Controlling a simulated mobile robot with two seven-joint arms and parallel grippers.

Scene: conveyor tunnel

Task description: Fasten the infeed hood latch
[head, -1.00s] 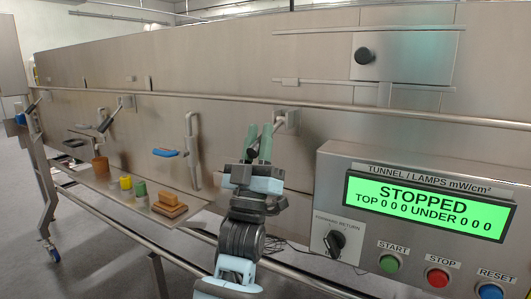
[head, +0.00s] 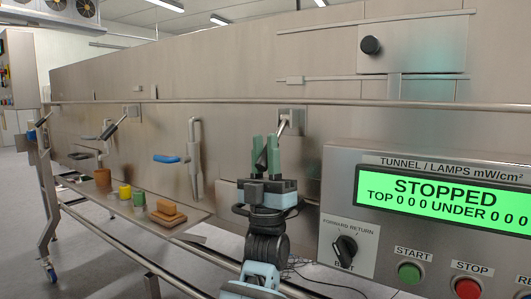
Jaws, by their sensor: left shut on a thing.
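The infeed hood latch (head: 283,126) sits on the tunnel's steel side, near the middle of the head view. Its lever slants down and left from a square bracket, and its lower end runs between my fingers. My left gripper (head: 265,152), with green finger pads, is shut on the lever's dark handle. The pads and the gripper body hide much of the handle. Whether the latch has caught cannot be told from here. My right gripper is not in view.
A control panel (head: 341,177) reading STOPPED stands close on the right. A long rail (head: 350,103) runs above the latch. Another latch lever (head: 112,129) sits farther left.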

